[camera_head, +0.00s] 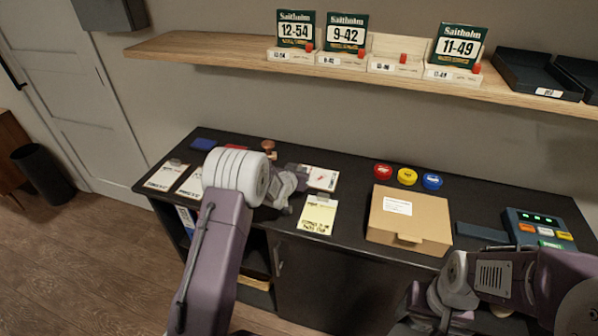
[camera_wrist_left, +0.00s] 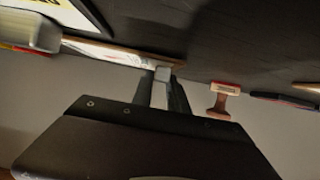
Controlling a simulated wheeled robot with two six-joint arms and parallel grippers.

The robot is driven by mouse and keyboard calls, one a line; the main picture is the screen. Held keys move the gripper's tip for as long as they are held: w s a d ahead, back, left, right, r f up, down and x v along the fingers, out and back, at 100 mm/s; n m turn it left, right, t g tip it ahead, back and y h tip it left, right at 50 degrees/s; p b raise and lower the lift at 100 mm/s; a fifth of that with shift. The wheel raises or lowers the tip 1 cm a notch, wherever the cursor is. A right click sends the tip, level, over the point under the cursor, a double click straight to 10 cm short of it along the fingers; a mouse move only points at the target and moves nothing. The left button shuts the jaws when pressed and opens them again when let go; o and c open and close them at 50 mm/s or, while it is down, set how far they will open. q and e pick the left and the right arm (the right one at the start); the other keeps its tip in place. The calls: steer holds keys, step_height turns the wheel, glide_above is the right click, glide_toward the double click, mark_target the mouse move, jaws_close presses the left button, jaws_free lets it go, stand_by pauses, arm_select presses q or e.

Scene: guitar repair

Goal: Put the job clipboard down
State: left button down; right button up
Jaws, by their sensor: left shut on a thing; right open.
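My left gripper (camera_head: 293,183) is over the middle-left of the bench, shut on the edge of a thin board, which I take to be the job clipboard (camera_head: 321,178). In the head view it shows a white face with a red mark, just right of the gripper. In the left wrist view the fingers (camera_wrist_left: 163,82) meet the thin brown edge of the board (camera_wrist_left: 115,50), which is seen nearly edge-on. Whether it touches the bench is unclear. My right gripper (camera_head: 437,308) is open at the lower right, in front of the bench; its fingertips are hard to make out.
The dark bench (camera_head: 345,250) also holds a yellow sheet (camera_head: 318,215), a cardboard box (camera_head: 408,220), red, yellow and blue round tins (camera_head: 407,177), a device with lit buttons (camera_head: 538,228), a stamp (camera_head: 268,146) and labelled cards (camera_head: 165,177). A wooden shelf (camera_head: 220,50) runs above.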

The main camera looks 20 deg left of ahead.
arm_select(q)
steer(key=shift+s+f, duration=0.1)
steer(key=shift+f, duration=0.05)
steer(key=c, duration=1.3)
jaws_free()
